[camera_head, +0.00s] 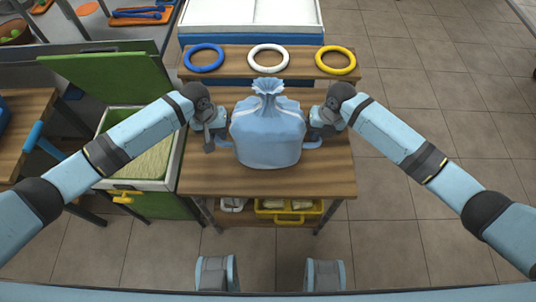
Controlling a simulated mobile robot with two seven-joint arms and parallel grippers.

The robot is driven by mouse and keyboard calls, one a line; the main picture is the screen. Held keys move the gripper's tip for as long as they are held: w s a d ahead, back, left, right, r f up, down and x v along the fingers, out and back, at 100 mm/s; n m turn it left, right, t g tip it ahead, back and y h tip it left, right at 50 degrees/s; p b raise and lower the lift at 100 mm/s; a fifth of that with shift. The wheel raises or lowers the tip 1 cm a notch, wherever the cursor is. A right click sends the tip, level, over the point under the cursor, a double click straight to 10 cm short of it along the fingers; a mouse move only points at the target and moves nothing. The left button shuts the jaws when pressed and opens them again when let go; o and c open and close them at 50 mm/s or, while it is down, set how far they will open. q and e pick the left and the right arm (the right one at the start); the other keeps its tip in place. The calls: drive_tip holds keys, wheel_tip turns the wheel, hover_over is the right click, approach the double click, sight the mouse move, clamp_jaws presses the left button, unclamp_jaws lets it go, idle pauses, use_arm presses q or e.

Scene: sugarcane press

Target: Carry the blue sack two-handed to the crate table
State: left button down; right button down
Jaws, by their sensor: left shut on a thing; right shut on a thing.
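The blue sack (267,135) is upright with its gathered neck at the top. It is over or on the wooden table (265,185); I cannot tell if its base touches the top. My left gripper (226,138) is shut on the sack's left side. My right gripper (312,138) is shut on its right side. The fingertips are partly hidden against the sack.
Blue (204,58), white (268,58) and yellow (335,60) rings lie on a shelf behind the sack. A white tray (250,14) is farther back. A green bin (160,195) with an open lid stands left. A yellow crate (290,217) is below. Tiled floor at right is clear.

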use_arm(q)
drive_tip(key=shift+f, duration=0.4)
use_arm(e)
drive_tip(key=shift+f, duration=0.4)
use_arm(q)
drive_tip(key=c, duration=1.1)
unclamp_jaws()
use_arm(e)
drive_tip(key=c, duration=1.1)
unclamp_jaws()
use_arm(q)
drive_tip(key=shift+o, duration=0.2)
use_arm(e)
drive_tip(key=shift+o, duration=0.2)
drive_tip(key=shift+r, duration=0.1)
use_arm(q)
wheel_tip(320, 180, up, 12)
drive_tip(key=a, duration=0.2)
drive_tip(key=shift+a, duration=0.2)
use_arm(e)
wheel_tip(320, 180, up, 12)
drive_tip(key=d, duration=0.2)
drive_tip(key=shift+d, duration=0.2)
